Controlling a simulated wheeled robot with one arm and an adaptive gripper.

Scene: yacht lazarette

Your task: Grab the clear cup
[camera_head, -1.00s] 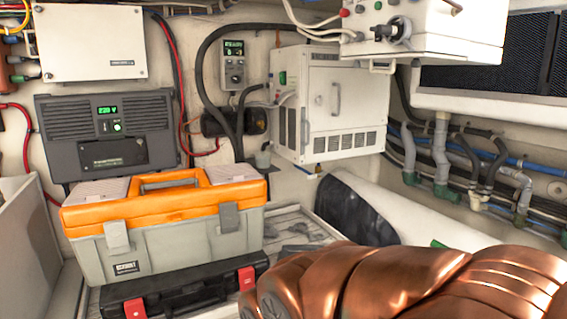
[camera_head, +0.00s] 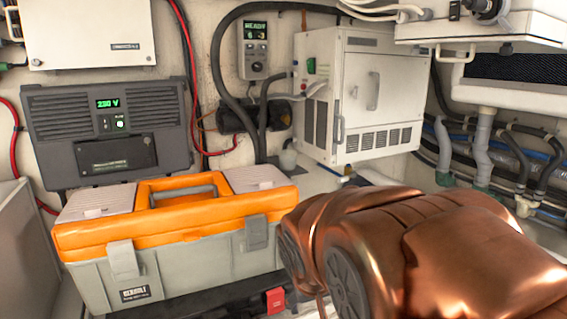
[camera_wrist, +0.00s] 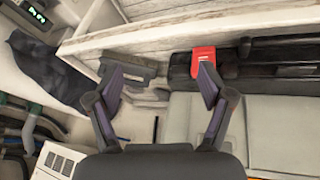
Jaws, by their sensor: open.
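I cannot make out a clear cup for certain in either view. A small greyish, cup-shaped thing (camera_head: 288,157) shows in the head view beside the dark hose, behind the orange-lidded toolbox; I cannot tell whether it is the cup or a fitting. My gripper (camera_wrist: 161,86) is open in the wrist view, its two dark fingers spread wide with nothing held between them. Pale boards and grey flat pieces show beyond the fingers. In the head view my copper-coloured arm covers the lower right and hides the gripper and the surface behind it.
The toolbox (camera_head: 165,240) with its orange lid stands at the left. A black case with a red latch (camera_wrist: 203,57) lies in front of it. Dark cloth (camera_wrist: 48,75) lies at left in the wrist view. A white cabinet (camera_head: 362,100) and pipes line the back.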

